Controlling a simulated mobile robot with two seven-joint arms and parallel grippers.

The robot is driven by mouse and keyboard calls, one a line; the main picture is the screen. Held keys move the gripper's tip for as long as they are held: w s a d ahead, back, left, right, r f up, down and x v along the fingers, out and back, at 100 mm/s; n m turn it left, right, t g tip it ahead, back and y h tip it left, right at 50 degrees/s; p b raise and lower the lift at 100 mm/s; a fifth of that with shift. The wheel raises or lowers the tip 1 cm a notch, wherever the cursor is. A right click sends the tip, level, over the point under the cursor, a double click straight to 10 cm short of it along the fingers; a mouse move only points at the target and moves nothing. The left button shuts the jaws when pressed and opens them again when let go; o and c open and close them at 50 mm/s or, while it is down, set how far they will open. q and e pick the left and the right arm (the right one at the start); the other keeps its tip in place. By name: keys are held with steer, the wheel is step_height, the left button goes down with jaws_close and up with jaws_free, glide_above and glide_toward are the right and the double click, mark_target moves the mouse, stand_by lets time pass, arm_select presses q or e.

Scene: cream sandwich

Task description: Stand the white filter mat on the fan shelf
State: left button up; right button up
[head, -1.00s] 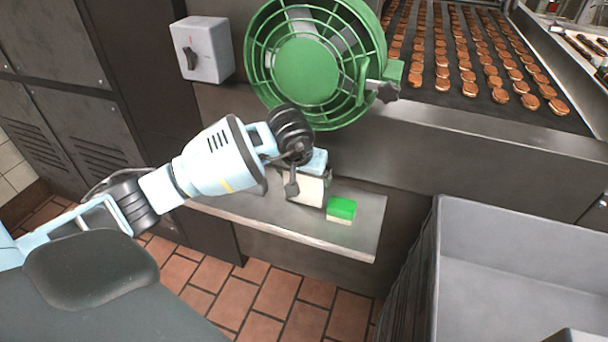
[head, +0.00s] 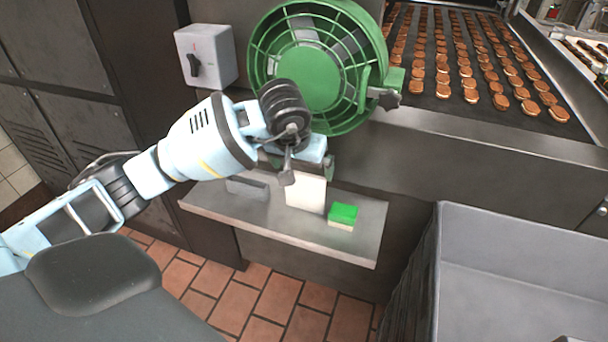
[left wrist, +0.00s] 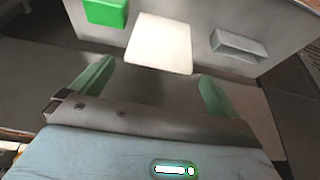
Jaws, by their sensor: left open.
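The white filter mat (head: 306,194) is at the middle of the metal fan shelf (head: 345,246), with its broad face toward the head camera. It looks upright, but I cannot tell whether it leans. Its top is partly hidden by my left gripper (head: 308,172), just above and behind it. In the left wrist view the mat (left wrist: 160,44) lies ahead of the open green fingers (left wrist: 153,82), with nothing between them. The green fan (head: 308,72) is above the shelf. My right gripper is not in view.
A green and cream sponge (head: 343,214) sits right of the mat. A grey holder (head: 247,188) is left of it. A switch box (head: 205,54) is on the wall. A large grey bin (head: 520,225) stands at the right, and a conveyor of cookies (head: 470,60) is behind.

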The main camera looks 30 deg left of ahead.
arm_select(q)
steer(key=shift+v, duration=2.2)
